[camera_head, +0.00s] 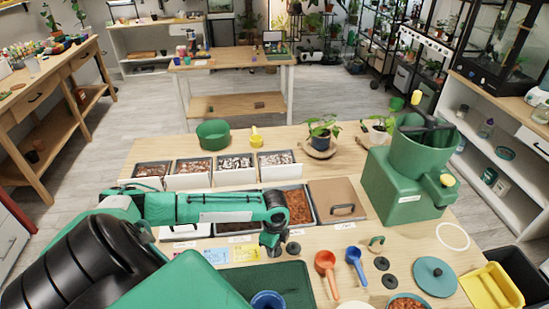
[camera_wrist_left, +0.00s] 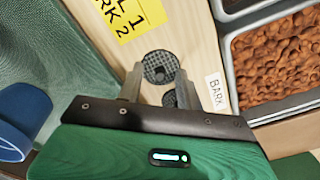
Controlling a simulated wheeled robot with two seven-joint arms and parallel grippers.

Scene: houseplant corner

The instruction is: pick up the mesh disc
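A dark round mesh disc (camera_wrist_left: 158,67) lies on the wooden table, showing between and just beyond the fingertips of my left gripper (camera_wrist_left: 158,76) in the left wrist view. A second dark disc (camera_wrist_left: 170,98) lies close by, partly hidden behind the gripper body. In the head view my left gripper (camera_head: 273,247) points down over the table, and a dark disc (camera_head: 293,249) shows just right of it. The first disc is hidden under the gripper there. The fingers are apart with nothing held; the height above the disc is hard to tell. My right gripper is not in view.
A bark bin (camera_head: 299,206) stands behind the gripper, and a dark green mat (camera_head: 290,279) lies in front. A yellow card (camera_head: 245,253) lies to the left. Two more dark discs (camera_head: 382,263), an orange scoop (camera_head: 325,264) and a blue scoop (camera_head: 355,262) lie to the right.

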